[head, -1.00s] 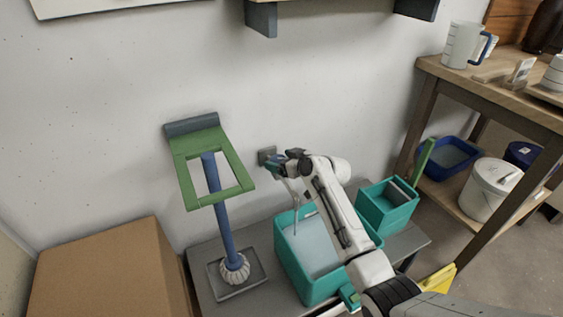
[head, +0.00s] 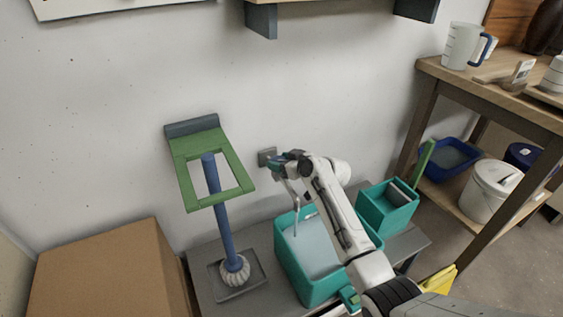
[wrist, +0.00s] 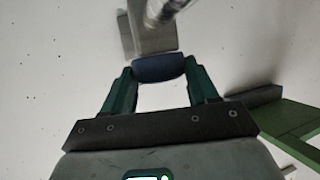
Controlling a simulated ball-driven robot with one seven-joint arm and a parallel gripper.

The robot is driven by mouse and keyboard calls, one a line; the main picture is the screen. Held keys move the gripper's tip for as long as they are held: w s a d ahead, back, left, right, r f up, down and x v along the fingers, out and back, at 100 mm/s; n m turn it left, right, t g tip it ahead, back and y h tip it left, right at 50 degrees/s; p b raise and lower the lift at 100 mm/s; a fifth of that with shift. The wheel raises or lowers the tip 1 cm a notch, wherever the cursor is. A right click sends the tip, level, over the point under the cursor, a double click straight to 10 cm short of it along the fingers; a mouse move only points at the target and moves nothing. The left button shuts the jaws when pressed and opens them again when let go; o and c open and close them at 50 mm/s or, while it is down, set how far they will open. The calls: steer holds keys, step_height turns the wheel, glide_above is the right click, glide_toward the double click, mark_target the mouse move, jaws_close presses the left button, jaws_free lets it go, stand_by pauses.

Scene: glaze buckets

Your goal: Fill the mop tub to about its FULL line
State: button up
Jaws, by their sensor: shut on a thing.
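The teal mop tub (head: 307,284) stands on the low grey bench in the head view, with pale water (head: 312,247) inside. I cannot make out a FULL line on it. A wall tap (head: 267,156) is above its back edge, and a whitish stream (head: 295,216) runs down from the tap into the tub. My gripper (head: 286,163) is at the tap. In the wrist view its green fingers are shut on the blue tap handle (wrist: 158,68). My forearm hides the tub's right part.
A smaller teal bucket (head: 386,207) stands right of the tub. A blue mop (head: 224,215) stands in a grey tray (head: 238,288) under a green wall bracket (head: 187,182). A cardboard box (head: 110,275) is at left, a wooden shelf (head: 490,85) at right.

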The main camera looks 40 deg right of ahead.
steer(key=shift+f, duration=0.1)
steer(key=n+y+b, duration=0.1)
steer(key=b, duration=0.1)
steer(key=n+y+b, duration=0.1)
steer(key=b, duration=0.2)
steer(key=shift+d+f, duration=0.2)
steer(key=shift+f, duration=0.05)
steer(key=n+g+y+b, duration=0.1)
steer(key=n+y+b, duration=0.1)
steer(key=y+b, duration=0.1)
steer(key=shift+w+d+r+b, duration=0.1)
steer(key=shift+b, duration=0.65)
steer(key=shift+r+n+g+y+b, duration=0.15)
steer(key=shift+n+g+y+b, duration=0.25)
steer(key=shift+n+y+b, duration=0.35)
steer(key=shift+r, duration=0.1)
steer(key=o, duration=1.1)
steer(key=shift+c, duration=0.2)
